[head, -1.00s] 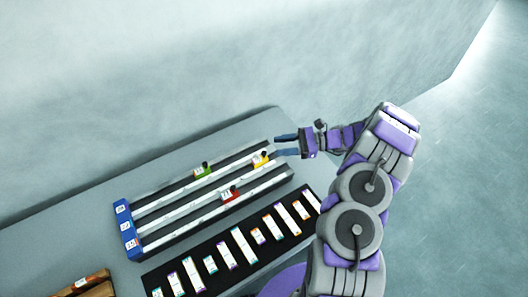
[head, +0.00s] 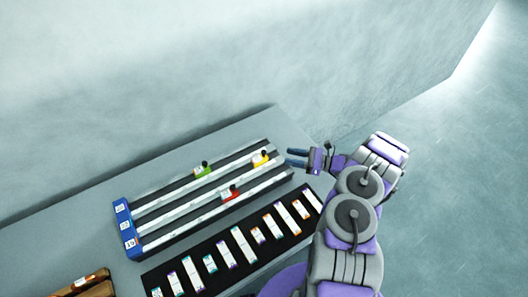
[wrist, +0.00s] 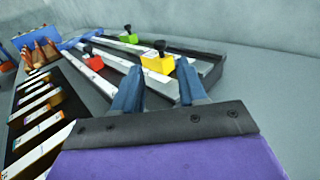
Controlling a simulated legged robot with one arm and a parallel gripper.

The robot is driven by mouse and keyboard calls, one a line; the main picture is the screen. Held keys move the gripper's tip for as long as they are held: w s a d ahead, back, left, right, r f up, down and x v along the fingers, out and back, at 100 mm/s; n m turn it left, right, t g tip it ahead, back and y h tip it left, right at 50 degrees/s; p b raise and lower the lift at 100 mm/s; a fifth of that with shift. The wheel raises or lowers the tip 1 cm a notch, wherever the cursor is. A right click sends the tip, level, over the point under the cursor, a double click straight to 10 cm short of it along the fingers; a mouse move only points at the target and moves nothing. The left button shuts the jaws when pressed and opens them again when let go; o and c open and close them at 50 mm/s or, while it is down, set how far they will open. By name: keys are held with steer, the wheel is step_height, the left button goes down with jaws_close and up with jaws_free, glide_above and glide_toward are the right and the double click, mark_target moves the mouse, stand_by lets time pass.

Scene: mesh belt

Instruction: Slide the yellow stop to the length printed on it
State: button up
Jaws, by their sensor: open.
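The yellow stop (head: 261,159) with a black knob sits on a rail near the right end of the slotted track unit (head: 185,217). In the wrist view the yellow stop (wrist: 158,63) is just ahead of my fingers, and its printed length is too small to read. My gripper (head: 291,158) is open and empty, to the right of the yellow stop and apart from it. In the wrist view my gripper (wrist: 160,85) shows its two blue fingers spread. A green stop (head: 203,169) and a red stop (head: 231,193) sit on other rails.
A blue end block (head: 127,229) with white number labels closes the track's left end. A black tray (head: 223,266) with several labelled strips lies in front. A brown object (head: 82,285) is at lower left. A wall stands behind the table.

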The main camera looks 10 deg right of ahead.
mark_target(264, 151)
steer(key=b+x, duration=0.1)
steer(key=x, duration=1)
steer(key=shift+w+a, duration=0.1)
steer(key=shift+a, duration=0.1)
steer(key=shift+c, duration=0.4)
jaws_close()
